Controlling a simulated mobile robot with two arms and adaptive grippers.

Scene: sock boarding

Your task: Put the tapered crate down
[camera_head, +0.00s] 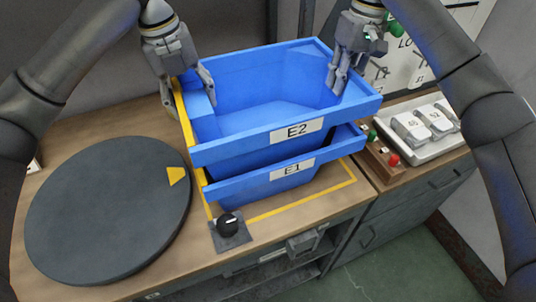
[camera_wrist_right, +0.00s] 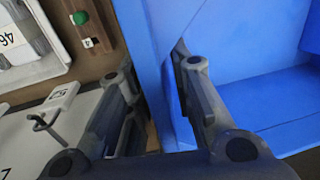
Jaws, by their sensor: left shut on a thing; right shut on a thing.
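The blue tapered crate labelled E2 (camera_head: 230,148) is upright, with its body reaching down into a second blue crate labelled E1 (camera_head: 235,187). I cannot tell whether E2 rests in E1 or hangs a little above its seat. My left gripper (camera_head: 190,100) is shut on E2's left wall. My right gripper (camera_head: 338,85) is shut on E2's right wall. In the right wrist view, the right gripper's fingers (camera_wrist_right: 165,95) straddle the blue wall (camera_wrist_right: 152,40). The inside of E2 looks empty.
E1 stands inside a yellow outline (camera_head: 300,205) on the wooden bench. A dark round turntable (camera_head: 100,215) with a yellow mark is at left. A black knob (camera_head: 228,225) is at the front. A button box (camera_head: 385,158) and white tray (camera_head: 440,148) are at right.

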